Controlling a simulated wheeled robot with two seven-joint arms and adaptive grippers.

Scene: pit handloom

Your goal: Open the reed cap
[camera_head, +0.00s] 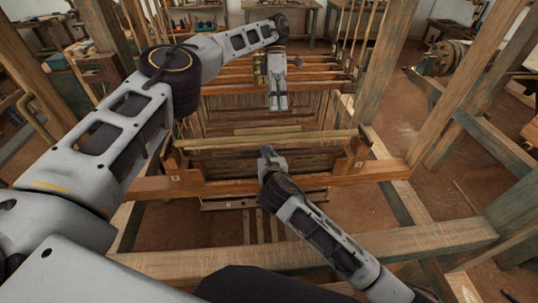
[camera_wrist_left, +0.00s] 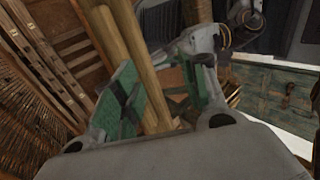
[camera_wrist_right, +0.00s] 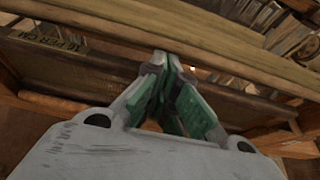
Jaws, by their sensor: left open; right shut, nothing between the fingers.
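The reed cap (camera_head: 265,140) is the pale wooden bar lying across the top of the loom's beater frame. In the right wrist view a pale wooden bar (camera_wrist_right: 170,30), seemingly the same cap, runs across in front of the fingers. My right gripper (camera_head: 267,152) is shut and empty at the bar's near side, around its middle; its fingertips also show in the right wrist view (camera_wrist_right: 167,60). I cannot tell whether they touch it. My left gripper (camera_head: 278,106) is open above and beyond the bar. In the left wrist view its green pads (camera_wrist_left: 165,88) stand apart, with wooden poles beyond.
Two beater end posts (camera_head: 357,152) flank the cap. The loom's thick front beam (camera_head: 420,240) crosses nearer me, and a heavy upright (camera_head: 385,55) stands at right. Harness bars (camera_head: 310,75) lie behind. My left arm spans the left side. Open floor (camera_head: 400,140) shows at right.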

